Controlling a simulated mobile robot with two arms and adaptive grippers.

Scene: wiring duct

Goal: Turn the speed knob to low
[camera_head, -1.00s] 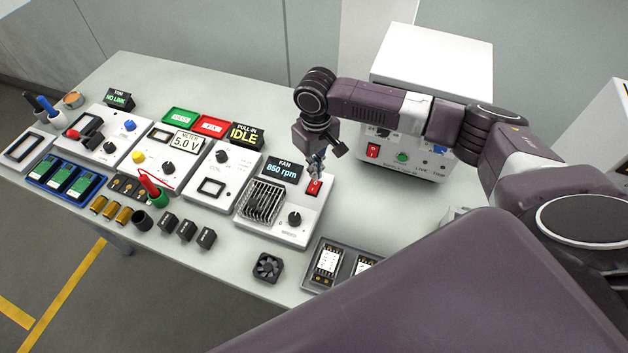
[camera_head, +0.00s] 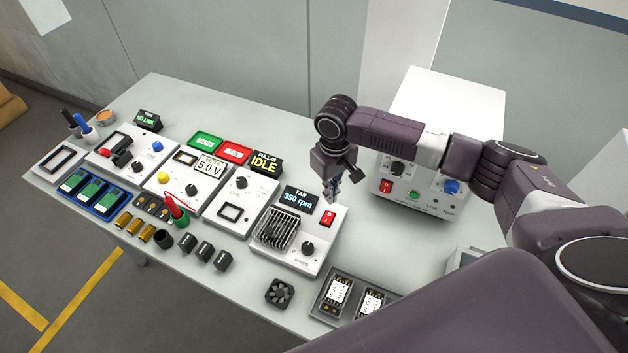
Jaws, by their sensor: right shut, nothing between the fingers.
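The fan panel (camera_head: 289,262) is a white box near the middle of the table. Its black speed knob (camera_head: 308,248) sits at the front right of the panel, above the word SPEED. The small display (camera_head: 299,199) reads FAN 350 rpm. A red rocker switch (camera_head: 327,217) is behind the knob, and a finned grille (camera_head: 277,230) is to its left. My right gripper (camera_head: 331,197) is shut and empty, pointing down just above and behind the red switch, apart from the knob. My left gripper is not in view.
A white power box (camera_head: 440,100) with knobs stands behind my right arm. Other panels, such as the coil panel (camera_head: 255,193), line the table to the left. A loose fan (camera_head: 279,292) and a grey tray (camera_head: 325,308) lie in front.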

